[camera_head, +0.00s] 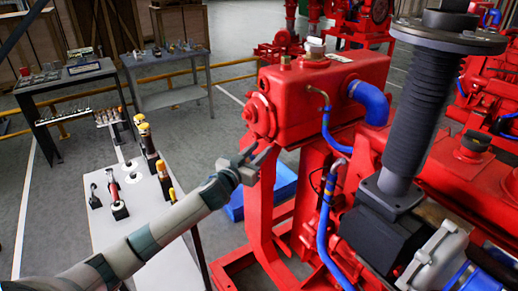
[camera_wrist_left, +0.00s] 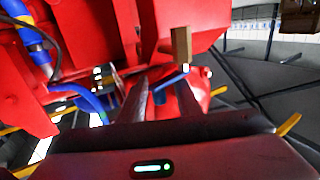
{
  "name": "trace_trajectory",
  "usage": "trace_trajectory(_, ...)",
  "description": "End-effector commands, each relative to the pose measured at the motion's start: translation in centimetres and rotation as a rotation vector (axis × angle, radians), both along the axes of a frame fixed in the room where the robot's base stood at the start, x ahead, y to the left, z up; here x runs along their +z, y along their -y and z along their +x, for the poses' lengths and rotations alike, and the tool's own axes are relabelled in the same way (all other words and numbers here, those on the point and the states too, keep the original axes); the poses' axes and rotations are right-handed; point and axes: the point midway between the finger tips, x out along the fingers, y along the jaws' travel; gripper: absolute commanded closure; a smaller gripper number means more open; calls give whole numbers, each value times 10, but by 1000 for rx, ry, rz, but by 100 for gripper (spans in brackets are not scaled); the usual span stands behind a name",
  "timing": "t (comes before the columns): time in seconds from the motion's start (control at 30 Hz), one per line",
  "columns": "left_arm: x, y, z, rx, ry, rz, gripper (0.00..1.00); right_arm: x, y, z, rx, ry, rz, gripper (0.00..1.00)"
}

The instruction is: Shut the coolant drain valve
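My left gripper (camera_head: 259,160) reaches in from the left, in front of and below the left end of the red tank (camera_head: 325,90). In the left wrist view its two dark fingers (camera_wrist_left: 160,86) stand apart. A short blue lever (camera_wrist_left: 171,78) shows between and just beyond the fingertips. A brass-coloured block (camera_wrist_left: 181,46) sits above it against red metal. These look like the drain valve's handle and body. I cannot tell whether a finger touches the lever. The valve is not clearly seen in the head view. My right gripper is out of view.
Red frame legs (camera_head: 262,205) stand close to my left gripper. Blue hoses (camera_head: 328,205) run down the tank's right side. A white-topped table (camera_head: 135,215) with several tools stands left of my arm. A blue tray (camera_head: 280,185) lies behind the leg.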

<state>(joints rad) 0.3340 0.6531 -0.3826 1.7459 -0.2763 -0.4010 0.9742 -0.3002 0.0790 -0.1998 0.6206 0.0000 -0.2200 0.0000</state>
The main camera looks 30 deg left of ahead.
Motion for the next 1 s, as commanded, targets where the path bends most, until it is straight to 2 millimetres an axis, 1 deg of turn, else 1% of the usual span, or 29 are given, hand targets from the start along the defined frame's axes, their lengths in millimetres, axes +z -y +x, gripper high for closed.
trace_trajectory(0.27, -1, 0, 1, 0, 0, 0, 69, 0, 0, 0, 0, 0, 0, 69)
trace_trajectory(0.3, -1, 0, 1, 0, 0, 0, 72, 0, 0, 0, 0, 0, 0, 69)
trace_trajectory(0.37, 0, 0, 1, 0, 0, 0, 86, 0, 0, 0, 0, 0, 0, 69)
trace_trajectory(0.4, 0, 0, 1, 0, 0, 0, 95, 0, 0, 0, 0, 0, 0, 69)
trace_trajectory(0.43, 0, 0, 1, 0, 0, 0, 100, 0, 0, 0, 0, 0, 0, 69)
trace_trajectory(0.77, 0, 2, 2, 24, 3, -3, 100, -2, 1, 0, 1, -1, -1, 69)
trace_trajectory(1.0, 0, 2, 7, 123, 7, -6, 100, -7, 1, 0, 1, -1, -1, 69)
